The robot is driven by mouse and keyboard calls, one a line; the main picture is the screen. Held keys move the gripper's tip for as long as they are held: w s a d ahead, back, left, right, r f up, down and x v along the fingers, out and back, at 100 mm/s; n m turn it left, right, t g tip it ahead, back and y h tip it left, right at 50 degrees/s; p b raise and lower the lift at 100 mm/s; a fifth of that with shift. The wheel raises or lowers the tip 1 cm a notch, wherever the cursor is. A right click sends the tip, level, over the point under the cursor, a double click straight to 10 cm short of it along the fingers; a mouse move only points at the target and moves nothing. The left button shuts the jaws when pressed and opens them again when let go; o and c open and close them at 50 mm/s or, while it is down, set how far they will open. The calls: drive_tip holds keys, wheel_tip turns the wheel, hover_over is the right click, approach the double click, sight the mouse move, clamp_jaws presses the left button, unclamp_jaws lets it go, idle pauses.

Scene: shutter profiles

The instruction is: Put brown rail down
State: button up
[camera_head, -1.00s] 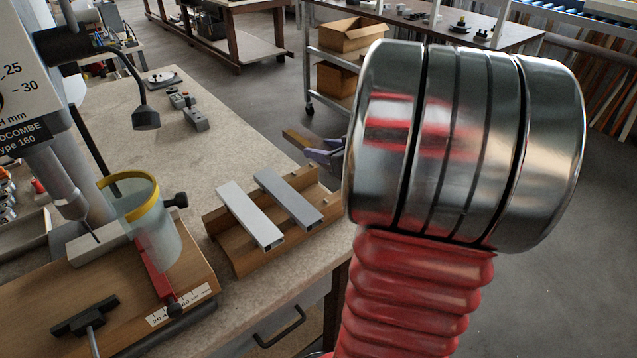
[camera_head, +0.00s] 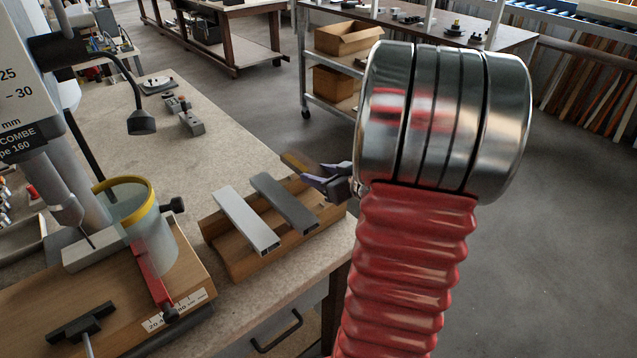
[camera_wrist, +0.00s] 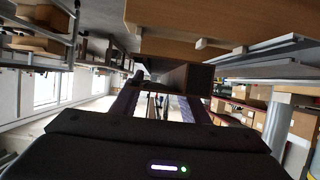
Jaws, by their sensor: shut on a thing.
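My gripper (camera_head: 322,180) is at the far right corner of the wooden tray in the head view, partly hidden by my arm. It is shut on the brown rail (camera_head: 295,163), whose short visible end sticks out to the upper left of the fingers. In the wrist view the rail (camera_wrist: 188,78) shows its dark hollow end between the fingers of my gripper (camera_wrist: 158,103). The rail looks to be above or just behind the tray's far edge; I cannot tell if it touches.
The wooden tray (camera_head: 233,262) stands at the bench's right edge. A silver rail (camera_head: 245,220) and a dark grey rail (camera_head: 284,204) lie side by side across it. A drill press with a yellow-rimmed guard (camera_head: 140,215) stands to the left.

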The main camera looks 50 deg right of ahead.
drive_tip(key=shift+f, duration=1.4)
drive_tip(key=shift+f, duration=0.2)
drive_tip(key=o, duration=1.1)
drive_tip(key=shift+s, duration=0.1)
drive_tip(key=v, duration=1.3)
drive_tip(key=shift+s+r, duration=0.2)
drive_tip(key=shift+r, duration=0.2)
